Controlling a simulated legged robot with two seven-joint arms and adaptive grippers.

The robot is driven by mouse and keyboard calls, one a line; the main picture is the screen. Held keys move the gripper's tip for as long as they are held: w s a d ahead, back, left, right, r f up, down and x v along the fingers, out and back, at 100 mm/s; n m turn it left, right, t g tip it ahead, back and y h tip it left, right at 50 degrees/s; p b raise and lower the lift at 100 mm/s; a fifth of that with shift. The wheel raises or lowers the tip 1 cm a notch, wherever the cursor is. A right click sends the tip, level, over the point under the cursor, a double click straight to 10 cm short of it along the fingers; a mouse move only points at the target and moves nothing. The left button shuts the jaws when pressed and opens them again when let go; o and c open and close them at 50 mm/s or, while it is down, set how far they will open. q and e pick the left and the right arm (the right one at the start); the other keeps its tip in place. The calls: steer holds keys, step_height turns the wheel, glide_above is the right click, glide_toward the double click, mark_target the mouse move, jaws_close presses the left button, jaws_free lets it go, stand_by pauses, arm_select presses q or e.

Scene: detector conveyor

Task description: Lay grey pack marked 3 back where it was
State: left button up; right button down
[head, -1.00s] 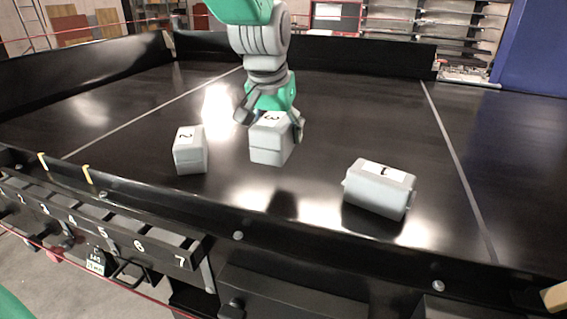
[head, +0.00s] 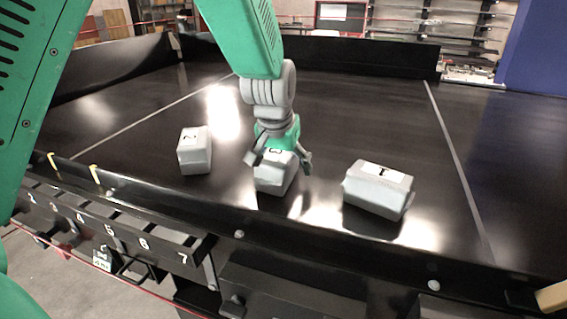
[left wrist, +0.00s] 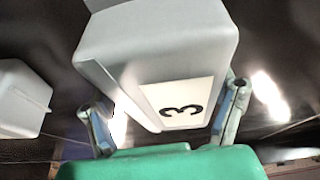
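The grey pack marked 3 (head: 272,179) is at the middle of the black belt, between the two other packs. My left gripper (head: 281,160) reaches down over it from above, one finger at each side. In the left wrist view the pack (left wrist: 150,45) fills the middle, its number label towards the camera, between the fingers (left wrist: 163,100). The fingers look closed on its sides, though a bright gap shows beside the lower left finger. The pack is low, at or just above the belt; its underside is hidden. My right gripper is not in view.
The grey pack marked 2 (head: 195,157) stands to the left and the pack marked 1 (head: 378,194) to the right. The belt (head: 350,110) behind is clear. A raised black rail (head: 330,252) and numbered bins (head: 160,240) run along the front.

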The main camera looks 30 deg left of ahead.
arm_select(q)
steer(key=shift+s+d, duration=0.1)
steer(key=shift+d, duration=0.25)
steer(key=shift+a+f, duration=0.1)
steer(key=shift+a, duration=0.55)
steer(key=v, duration=0.3)
steer(key=b+v, duration=0.1)
steer(key=v, duration=0.3)
steer(key=d+v, duration=0.1)
steer(key=v, duration=0.3)
steer(key=shift+a+r, duration=0.2)
steer(key=shift+r, duration=0.3)
steer(key=shift+s+a, duration=0.1)
steer(key=shift+a, duration=0.05)
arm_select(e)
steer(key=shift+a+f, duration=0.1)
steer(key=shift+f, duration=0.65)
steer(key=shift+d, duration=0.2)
arm_select(q)
steer(key=shift+d, duration=0.3)
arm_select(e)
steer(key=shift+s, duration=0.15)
